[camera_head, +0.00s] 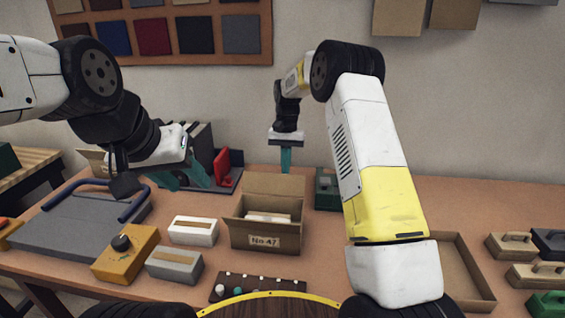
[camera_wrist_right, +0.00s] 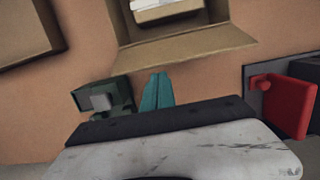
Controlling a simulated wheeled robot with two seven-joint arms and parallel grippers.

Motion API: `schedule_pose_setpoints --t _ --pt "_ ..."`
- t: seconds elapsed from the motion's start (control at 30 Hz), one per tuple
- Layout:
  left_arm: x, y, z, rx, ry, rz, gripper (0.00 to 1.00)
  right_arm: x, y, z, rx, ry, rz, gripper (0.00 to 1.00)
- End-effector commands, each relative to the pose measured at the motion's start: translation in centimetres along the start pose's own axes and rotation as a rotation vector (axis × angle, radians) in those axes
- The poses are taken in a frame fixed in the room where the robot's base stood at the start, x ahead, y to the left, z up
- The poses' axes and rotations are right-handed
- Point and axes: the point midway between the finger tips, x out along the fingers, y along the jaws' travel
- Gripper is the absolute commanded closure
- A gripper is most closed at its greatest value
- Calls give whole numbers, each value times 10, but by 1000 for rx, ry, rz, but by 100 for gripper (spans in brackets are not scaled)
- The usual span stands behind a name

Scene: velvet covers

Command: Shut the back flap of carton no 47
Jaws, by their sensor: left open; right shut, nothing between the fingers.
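The carton no 47 (camera_head: 265,236) stands on the table in the head view, its label facing me. Its back flap (camera_head: 274,186) stands up at the rear, and a side flap leans out at the left. Pale contents show inside. In the right wrist view the back flap (camera_wrist_right: 185,52) spreads toward my gripper. My right gripper (camera_head: 286,160) is shut and empty, pointing down just behind the back flap; its teal fingers (camera_wrist_right: 157,92) show apart from the flap. My left gripper (camera_head: 190,177) is open, to the left of the carton, near the upright folders.
White (camera_head: 194,231) and grey (camera_head: 174,264) boxes and a yellow box with a black knob (camera_head: 125,254) stand left of the carton. A green device (camera_head: 327,189) is close on its right. A knobbed strip (camera_head: 258,288) lies in front. A shallow tray (camera_head: 462,270) is at right.

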Motion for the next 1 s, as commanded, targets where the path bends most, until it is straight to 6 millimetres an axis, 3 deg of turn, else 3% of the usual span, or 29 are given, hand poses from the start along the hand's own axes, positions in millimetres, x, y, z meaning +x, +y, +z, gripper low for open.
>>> schedule_pose_setpoints --t 1.0 --pt "0 0 0 0 0 0 55 -6 0 14 -1 88 1 100"
